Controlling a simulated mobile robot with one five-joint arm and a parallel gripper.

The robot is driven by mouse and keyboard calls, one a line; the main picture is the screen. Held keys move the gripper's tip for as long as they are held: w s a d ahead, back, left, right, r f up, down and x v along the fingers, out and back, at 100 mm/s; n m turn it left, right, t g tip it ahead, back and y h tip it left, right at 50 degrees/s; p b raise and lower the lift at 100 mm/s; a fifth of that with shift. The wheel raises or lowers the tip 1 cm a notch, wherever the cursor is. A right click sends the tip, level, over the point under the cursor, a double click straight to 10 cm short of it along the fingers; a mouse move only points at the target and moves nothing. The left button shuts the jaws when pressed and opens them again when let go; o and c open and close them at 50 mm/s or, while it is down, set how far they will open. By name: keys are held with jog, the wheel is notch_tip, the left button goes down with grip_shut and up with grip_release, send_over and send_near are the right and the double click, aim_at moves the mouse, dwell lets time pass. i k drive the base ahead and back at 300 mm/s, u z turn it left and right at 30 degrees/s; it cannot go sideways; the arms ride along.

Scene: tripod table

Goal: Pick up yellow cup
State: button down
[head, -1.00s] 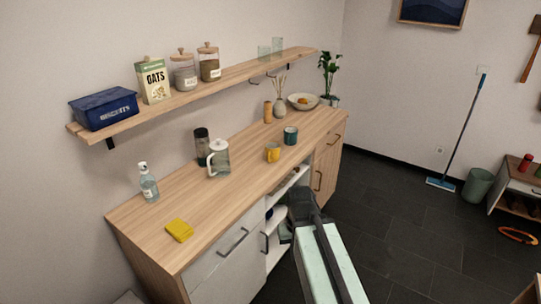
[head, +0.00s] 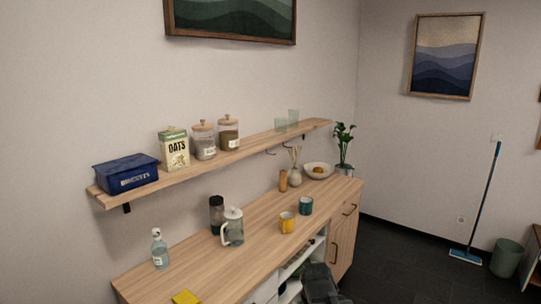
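The yellow cup (head: 287,222) stands upright on the wooden sideboard top (head: 258,215), near its front edge. A teal cup (head: 306,206) stands just behind it to the right. My gripper (head: 320,284) is at the bottom of the head view, in front of the sideboard and below the cup, apart from it. Only its dark upper part shows; its fingertips cannot be made out.
A glass pitcher (head: 233,228), a dark bottle (head: 217,214) and a soap bottle (head: 160,250) stand left of the cup. A yellow sponge (head: 186,297) lies at the front left. A wall shelf (head: 255,142) with jars overhangs the back.

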aim_at(286, 225)
jog(key=z, duration=1.15)
jog(key=i, duration=1.75)
jog(key=u, duration=3.8)
